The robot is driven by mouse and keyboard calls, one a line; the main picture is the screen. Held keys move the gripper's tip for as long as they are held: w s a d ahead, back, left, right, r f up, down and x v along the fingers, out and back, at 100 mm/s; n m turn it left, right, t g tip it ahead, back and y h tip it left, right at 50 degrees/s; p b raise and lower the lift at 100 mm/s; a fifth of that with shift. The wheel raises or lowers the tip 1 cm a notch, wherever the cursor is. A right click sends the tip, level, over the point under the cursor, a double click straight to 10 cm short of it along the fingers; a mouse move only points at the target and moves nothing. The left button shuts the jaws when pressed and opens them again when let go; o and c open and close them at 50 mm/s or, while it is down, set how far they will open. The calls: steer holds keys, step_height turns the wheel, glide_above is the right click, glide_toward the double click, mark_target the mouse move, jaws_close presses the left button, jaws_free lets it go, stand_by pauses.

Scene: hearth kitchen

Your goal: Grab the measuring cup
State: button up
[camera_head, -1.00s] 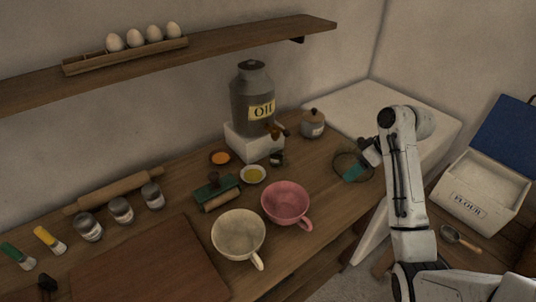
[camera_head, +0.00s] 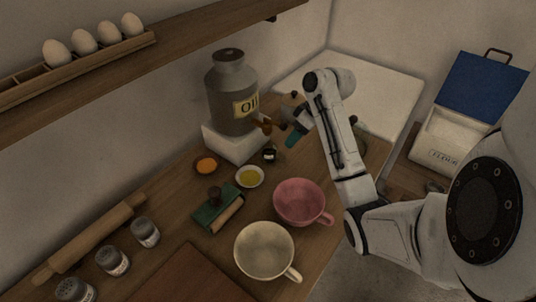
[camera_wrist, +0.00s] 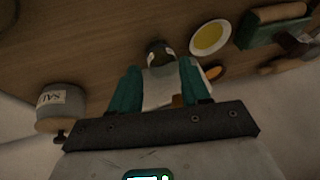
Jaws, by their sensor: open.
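A small dark cup (camera_head: 269,154), which looks like the measuring cup, stands on the wooden counter just in front of the oil dispenser's white stand. In the wrist view a dark rounded thing (camera_wrist: 157,50), likely the same cup, shows beyond and between my fingertips. My gripper (camera_wrist: 160,72) is open, with two teal fingers and nothing visibly held. In the head view my gripper (camera_head: 293,139) is right of the cup, near the dispenser's spout, apart from the cup. The cup's details are too dark to tell.
The oil dispenser (camera_head: 232,95) with its spout stands close behind. A dish of yellow oil (camera_head: 250,177), a green-based tool (camera_head: 218,209), a pink cup (camera_head: 300,200) and a cream cup (camera_head: 264,251) are nearby. A salt jar (camera_wrist: 61,107) shows at left in the wrist view.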

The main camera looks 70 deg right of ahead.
mark_target(274, 155)
steer(key=shift+p+x, duration=0.8)
steer(key=shift+x, duration=3.2)
steer(key=shift+d+f, duration=0.1)
steer(key=shift+d, duration=0.1)
steer(key=shift+c, duration=0.3)
jaws_close()
